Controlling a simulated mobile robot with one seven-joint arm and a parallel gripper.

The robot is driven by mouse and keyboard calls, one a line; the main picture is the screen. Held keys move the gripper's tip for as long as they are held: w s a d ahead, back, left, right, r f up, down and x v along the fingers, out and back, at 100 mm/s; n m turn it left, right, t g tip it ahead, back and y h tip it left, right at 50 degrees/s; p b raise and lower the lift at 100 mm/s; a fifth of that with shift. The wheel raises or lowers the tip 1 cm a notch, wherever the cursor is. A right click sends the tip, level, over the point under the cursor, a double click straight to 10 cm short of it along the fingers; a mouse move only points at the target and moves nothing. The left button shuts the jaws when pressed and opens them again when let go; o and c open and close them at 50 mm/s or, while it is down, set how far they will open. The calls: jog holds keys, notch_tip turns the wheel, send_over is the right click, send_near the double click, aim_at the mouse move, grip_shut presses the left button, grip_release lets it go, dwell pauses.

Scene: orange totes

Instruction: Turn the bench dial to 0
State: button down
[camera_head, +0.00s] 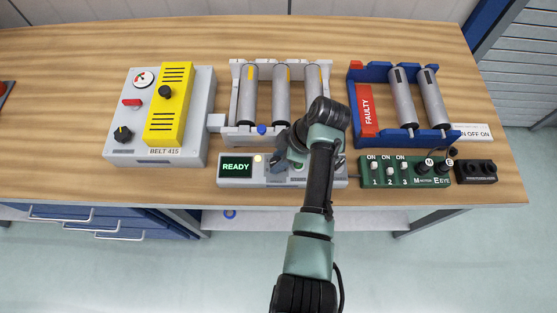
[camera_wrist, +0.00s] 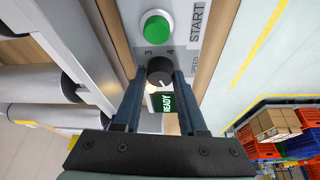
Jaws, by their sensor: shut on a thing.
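The bench dial (camera_wrist: 160,70) is a small black knob on a grey panel marked SPEED, with the numbers 3 and 4 visible beside it. Where its pointer stands cannot be told. My gripper (camera_wrist: 160,78) has its two fingers closed on either side of the knob in the wrist view. In the head view my gripper (camera_head: 284,160) reaches down onto the control box (camera_head: 226,180) at the bench front, and the dial is hidden behind it. The display (camera_head: 236,167) reads READY in green and also shows in the wrist view (camera_wrist: 167,103).
A green START button (camera_wrist: 155,27) sits close to the dial. Behind the box is a grey roller rack (camera_head: 240,128). A BELT 415 panel (camera_head: 200,150) stands left; a blue rack (camera_head: 375,72) with a red FAULTY tag and a green switch box (camera_head: 400,183) stand right.

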jog(key=shift+n+g+b, duration=0.3)
jog(key=shift+n+b, duration=0.15)
jog(key=shift+n, duration=0.35)
jog(key=shift+c, duration=2.3)
grip_release()
jog(key=p+v, duration=0.1)
jog(key=v, duration=1.2)
jog(key=shift+p, duration=0.4)
jog(key=shift+w+a, duration=0.1)
